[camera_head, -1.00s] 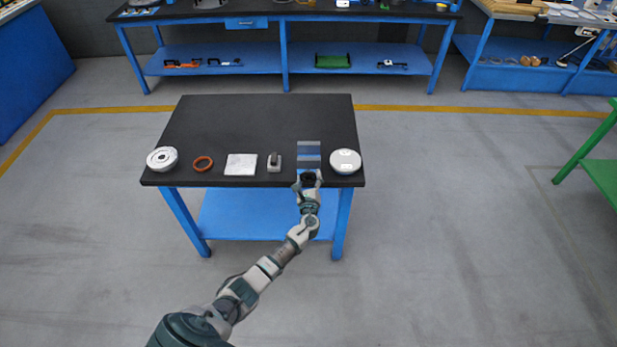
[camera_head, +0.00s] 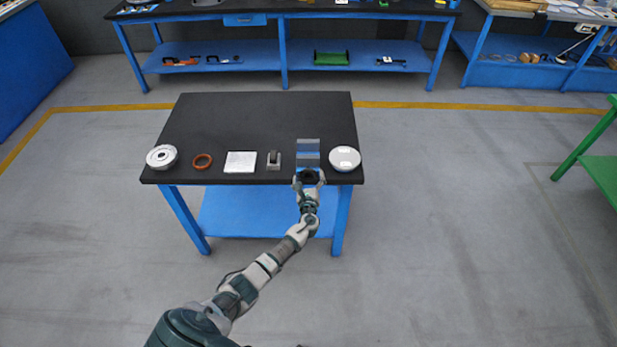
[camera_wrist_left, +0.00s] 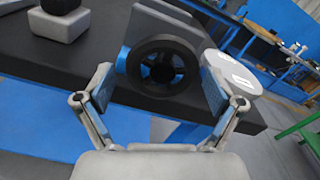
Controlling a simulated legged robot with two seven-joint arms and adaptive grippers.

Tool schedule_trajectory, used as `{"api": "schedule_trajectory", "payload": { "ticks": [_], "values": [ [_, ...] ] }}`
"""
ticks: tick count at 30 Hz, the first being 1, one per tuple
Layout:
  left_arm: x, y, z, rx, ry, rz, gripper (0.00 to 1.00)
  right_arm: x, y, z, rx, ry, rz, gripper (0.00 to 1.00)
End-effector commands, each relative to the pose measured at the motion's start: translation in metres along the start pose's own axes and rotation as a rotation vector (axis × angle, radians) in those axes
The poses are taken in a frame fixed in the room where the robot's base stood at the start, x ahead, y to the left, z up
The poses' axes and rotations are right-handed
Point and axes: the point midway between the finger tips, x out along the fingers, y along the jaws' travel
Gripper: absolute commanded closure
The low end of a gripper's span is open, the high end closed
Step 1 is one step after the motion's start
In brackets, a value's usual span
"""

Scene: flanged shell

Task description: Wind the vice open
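The vice (camera_head: 308,158), blue with grey jaw blocks, stands at the front right of the black table. Its jaw gap is too small to judge. Its black spoked handwheel (camera_wrist_left: 162,67) faces me in the left wrist view. My left gripper (camera_head: 308,176) is at the wheel, in front of the table edge. In the left wrist view its two fingers (camera_wrist_left: 160,88) are spread, one on each side of the wheel. A gap shows on the left; the right finger looks close to the rim, and I cannot tell if it touches. My right gripper is out of view.
A white round shell (camera_head: 344,158) sits close right of the vice. A grey block with a dark top (camera_head: 274,161), a white plate (camera_head: 240,162), an orange ring (camera_head: 202,161) and a white flanged disc (camera_head: 162,157) line the front of the table (camera_head: 255,120). The table's back is clear.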

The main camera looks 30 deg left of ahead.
Motion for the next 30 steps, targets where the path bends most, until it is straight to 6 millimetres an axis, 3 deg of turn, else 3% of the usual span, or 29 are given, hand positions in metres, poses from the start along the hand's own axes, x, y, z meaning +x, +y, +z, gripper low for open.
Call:
{"api": "schedule_trajectory", "payload": {
  "ticks": [10,21,30],
  "values": [
    [-0.01,0.0,0.003,-0.002,-0.005,-0.001,0.07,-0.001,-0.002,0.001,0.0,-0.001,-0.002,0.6],
    [-0.088,0.001,0.0,-0.002,0.0,0.0,0.07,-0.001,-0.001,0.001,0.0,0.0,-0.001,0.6],
    [-0.118,0.0,-0.001,-0.001,-0.001,0.0,0.07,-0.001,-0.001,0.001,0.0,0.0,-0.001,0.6]
  ]
}}
